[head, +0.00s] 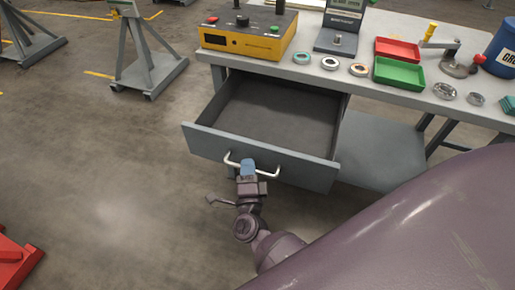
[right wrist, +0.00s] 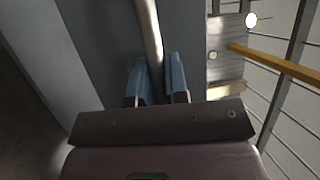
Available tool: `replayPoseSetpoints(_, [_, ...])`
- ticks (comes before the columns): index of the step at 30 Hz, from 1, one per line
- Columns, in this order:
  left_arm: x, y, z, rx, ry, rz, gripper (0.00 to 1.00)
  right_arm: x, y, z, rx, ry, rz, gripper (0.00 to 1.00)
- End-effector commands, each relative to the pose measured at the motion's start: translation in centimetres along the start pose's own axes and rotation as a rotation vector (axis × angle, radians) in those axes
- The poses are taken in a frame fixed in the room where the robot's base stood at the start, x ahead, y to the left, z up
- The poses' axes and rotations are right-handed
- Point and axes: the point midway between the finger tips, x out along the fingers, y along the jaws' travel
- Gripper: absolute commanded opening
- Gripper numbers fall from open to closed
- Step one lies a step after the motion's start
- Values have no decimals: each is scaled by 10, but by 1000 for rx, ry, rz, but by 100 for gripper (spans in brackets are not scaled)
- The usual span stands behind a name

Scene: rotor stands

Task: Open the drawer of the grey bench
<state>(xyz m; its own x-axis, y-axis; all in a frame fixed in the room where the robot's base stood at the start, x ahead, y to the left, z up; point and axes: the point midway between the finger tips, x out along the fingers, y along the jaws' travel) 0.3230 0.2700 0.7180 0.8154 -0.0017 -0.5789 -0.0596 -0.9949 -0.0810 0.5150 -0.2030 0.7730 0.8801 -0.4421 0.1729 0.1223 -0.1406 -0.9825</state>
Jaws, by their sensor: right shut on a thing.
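The grey bench (head: 410,97) stands across the upper right of the head view. Its drawer (head: 258,157) is pulled well out toward me, and its inside looks empty. A pale bar handle (head: 268,175) runs along the drawer front. My right gripper (head: 247,168) is at the handle, with its blue fingers shut on it. In the right wrist view the two blue fingers (right wrist: 158,80) lie on both sides of the handle bar (right wrist: 150,35). My left gripper is not in view.
On the bench top are a yellow control box (head: 245,40), a red tray (head: 397,49), a green tray (head: 399,73), several rings and a blue container (head: 501,52). A grey stand (head: 148,70) is on the floor at left. The floor left of the drawer is clear.

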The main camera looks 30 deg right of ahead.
Motion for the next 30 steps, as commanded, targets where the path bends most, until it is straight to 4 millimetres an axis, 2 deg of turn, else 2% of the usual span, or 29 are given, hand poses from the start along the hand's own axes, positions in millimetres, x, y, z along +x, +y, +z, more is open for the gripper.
replayPoseSetpoints(6, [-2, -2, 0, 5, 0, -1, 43, -21, -5, 9, 1, 0, 0, 0])
replayPoseSetpoints(20, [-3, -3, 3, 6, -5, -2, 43, -25, -5, 10, 0, 0, 0, 0])
replayPoseSetpoints(21, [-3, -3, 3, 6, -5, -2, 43, -25, -5, 10, 0, 0, 0, 21])
replayPoseSetpoints(24, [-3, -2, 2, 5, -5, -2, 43, -25, -5, 10, 0, 0, 0, 36])
replayPoseSetpoints(25, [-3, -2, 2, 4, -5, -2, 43, -25, -5, 10, 0, 0, 0, 39])
replayPoseSetpoints(30, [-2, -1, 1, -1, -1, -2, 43, -25, -5, 10, 0, 0, 0, 39])
